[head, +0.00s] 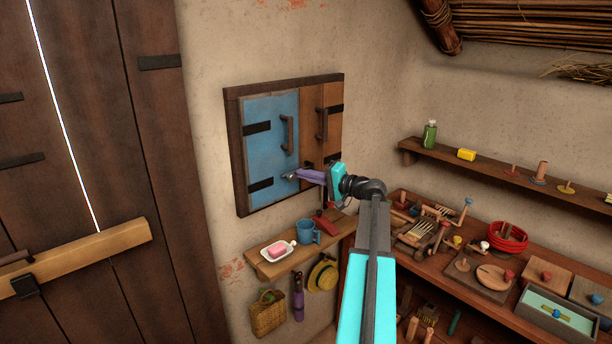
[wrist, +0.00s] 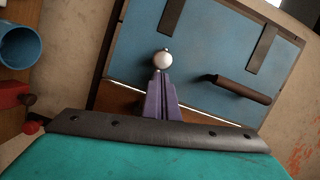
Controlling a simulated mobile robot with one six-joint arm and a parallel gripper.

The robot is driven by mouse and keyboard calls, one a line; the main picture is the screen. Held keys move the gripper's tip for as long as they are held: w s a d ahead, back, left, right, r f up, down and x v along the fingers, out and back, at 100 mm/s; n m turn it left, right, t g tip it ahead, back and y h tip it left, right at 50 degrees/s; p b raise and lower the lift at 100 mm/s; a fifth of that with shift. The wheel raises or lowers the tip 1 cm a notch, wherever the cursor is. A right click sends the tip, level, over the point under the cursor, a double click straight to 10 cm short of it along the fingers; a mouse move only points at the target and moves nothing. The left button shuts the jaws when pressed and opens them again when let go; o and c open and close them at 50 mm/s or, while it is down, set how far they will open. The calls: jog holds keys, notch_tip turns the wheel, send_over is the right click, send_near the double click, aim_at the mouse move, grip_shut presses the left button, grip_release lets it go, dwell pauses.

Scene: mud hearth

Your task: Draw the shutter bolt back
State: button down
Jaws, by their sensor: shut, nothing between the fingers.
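The shutter in the head view has a blue leaf (head: 268,150) and a brown leaf (head: 312,122) in a dark wooden frame, both lying flat in it. A small pale round knob (wrist: 163,60), apparently the bolt's, stands in front of the blue leaf in the wrist view. In the head view a small metallic bit (head: 288,175) shows at the blue leaf's lower right. My gripper (head: 297,174) reaches it from the right with purple fingers shut and empty. In the wrist view the fingertips (wrist: 158,77) are just short of the knob; contact is unclear. The bolt's rod is hidden.
A dark handle (wrist: 240,90) sticks out of the blue leaf close to the fingers. Below the shutter, a small shelf (head: 270,268) holds a blue mug (head: 307,232) and a soap dish. A crowded workbench (head: 440,268) stands right. A barred wooden door (head: 95,150) is left.

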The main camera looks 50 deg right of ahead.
jog(key=shift+a, duration=0.1)
jog(key=a+b, duration=0.3)
jog(key=a, duration=0.1)
jog(key=shift+w+a+f, duration=0.1)
jog(key=shift+a+f, duration=0.05)
jog(key=shift+a, duration=0.15)
jog(key=shift+a+b, duration=0.3)
jog(key=shift+a, duration=0.45)
jog(key=shift+w, duration=0.1)
jog(key=shift+w+d+r, duration=0.1)
jog(key=shift+d+r, duration=0.2)
jog(key=shift+d, duration=0.45)
jog(key=b, duration=0.4)
send_near(294, 178)
jog(key=shift+s+d+r, duration=0.35)
jog(key=shift+s+r, duration=0.1)
jog(key=shift+s, duration=0.1)
jog(key=shift+s+d+r, duration=0.35)
jog(key=shift+s+r, duration=0.05)
jog(key=shift+s, duration=0.2)
jog(key=shift+w, duration=0.1)
